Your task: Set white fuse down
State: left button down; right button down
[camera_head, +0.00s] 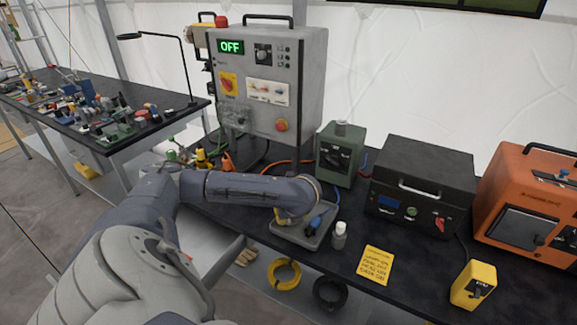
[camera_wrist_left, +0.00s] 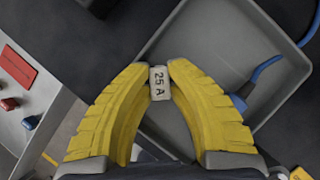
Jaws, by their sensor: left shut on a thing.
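The white fuse (camera_wrist_left: 159,82), marked "25 A", is pinched between the tips of my left gripper (camera_wrist_left: 159,74) in the left wrist view. The gripper's yellow ribbed fingers are shut on its two sides. The fuse appears over the left part of a grey tray (camera_wrist_left: 205,35); whether it touches the tray cannot be told. In the head view the tray (camera_head: 318,240) sits on the black bench, and my left arm reaches over it. The fuse is not visible there. My right gripper is not in view.
A blue-handled tool (camera_wrist_left: 240,98) lies in the tray. A white bottle (camera_head: 339,236) stands right of the tray, near a yellow note (camera_head: 376,265). A grey control cabinet (camera_head: 266,80) reading OFF, a green box (camera_head: 340,153) and a black unit (camera_head: 420,187) stand behind.

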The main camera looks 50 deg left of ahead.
pick_arm(q)
jog(key=c, duration=1.6)
grip_release()
jog(key=shift+f, duration=0.1)
jog(key=shift+r, duration=0.2)
jog(key=shift+v, duration=5.95)
